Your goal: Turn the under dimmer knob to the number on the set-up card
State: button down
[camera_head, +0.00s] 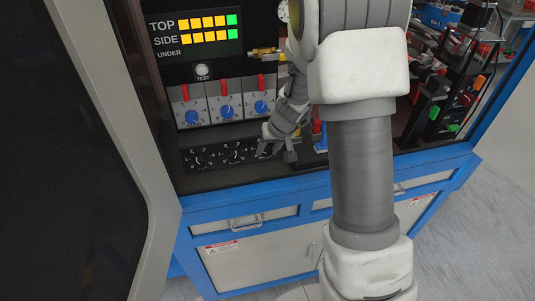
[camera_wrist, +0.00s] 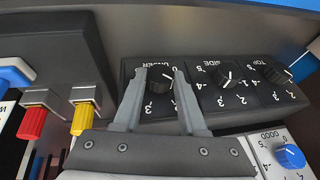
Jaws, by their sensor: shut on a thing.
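The black dimmer panel (camera_head: 225,153) lies low at the front of the cabinet, with three knobs side by side. In the wrist view its lettering is upside down. The under dimmer knob (camera_wrist: 160,87) is at the left there, with the side knob (camera_wrist: 230,78) and top knob (camera_wrist: 275,75) to its right. My gripper (camera_wrist: 163,74) is shut on the under knob, one finger on each side. My gripper also shows in the head view (camera_head: 277,151), at the panel's right end. The fingers cover part of the under dial, and its pointer is hard to read. I cannot make out a set-up card.
A display (camera_head: 208,36) shows yellow and green squares lit for TOP and SIDE, none for UNDER. Below are a test button (camera_head: 202,71) and blue knobs (camera_head: 227,111) with red levers. Red (camera_wrist: 33,121) and yellow (camera_wrist: 83,117) parts stand left of my gripper in the wrist view.

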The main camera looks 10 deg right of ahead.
jog(key=shift+d+f+m+y+b, duration=0.25)
jog(key=shift+y+b, duration=0.55)
jog(key=shift+b, duration=1.45)
jog(key=shift+d+f+m+y+b, duration=0.2)
jog(key=shift+y+b, duration=0.6)
jog(key=shift+b, duration=1.45)
jog(key=y+b, duration=0.1)
jog(key=b, duration=0.2)
jog(key=y+b, duration=0.2)
jog(key=b, duration=0.1)
jog(key=shift+d+f+m+t, duration=0.1)
jog(key=shift+f+m+t, duration=0.1)
jog(key=shift+m+t, duration=0.1)
jog(key=y+b, duration=0.2)
jog(key=b, duration=0.2)
jog(key=shift+d+m+y, duration=0.15)
jog(key=shift+m+y, duration=0.2)
jog(key=shift+y, duration=0.05)
jog(key=shift+t+y+b, duration=0.3)
jog(key=shift+y+b, duration=0.7)
jog(key=shift+b, duration=0.1)
jog(key=shift+r+m, duration=0.1)
jog(key=shift+m, duration=0.2)
jog(key=shift+c, duration=2.3)
grip_release()
